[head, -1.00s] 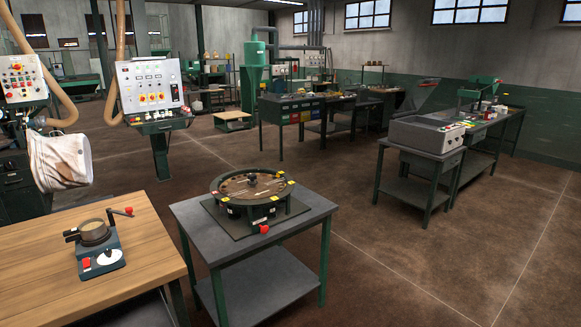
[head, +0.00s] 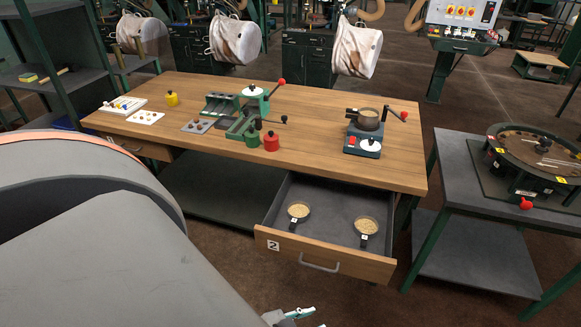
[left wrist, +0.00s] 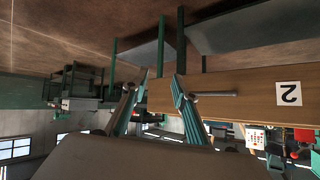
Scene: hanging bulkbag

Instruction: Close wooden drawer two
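Wooden drawer two (head: 325,256) is pulled out from under the workbench. Its front has a white "2" label (head: 273,245) and a metal bar handle (head: 319,264). In the left wrist view the drawer front (left wrist: 255,90) appears upside down. My left gripper (left wrist: 160,78) is open with two teal fingers. One finger overlaps the end of the handle (left wrist: 218,94) in that view; I cannot tell whether they touch. In the head view only a bit of the gripper (head: 300,313) shows, below the drawer front in the picture. My right gripper is not in view.
Two round dishes (head: 299,210) with grainy contents sit inside the drawer. The wooden workbench (head: 200,92) carries small fixtures and a red pot (head: 271,141). A grey side table (head: 480,200) stands right of the drawer. Bare floor lies before it.

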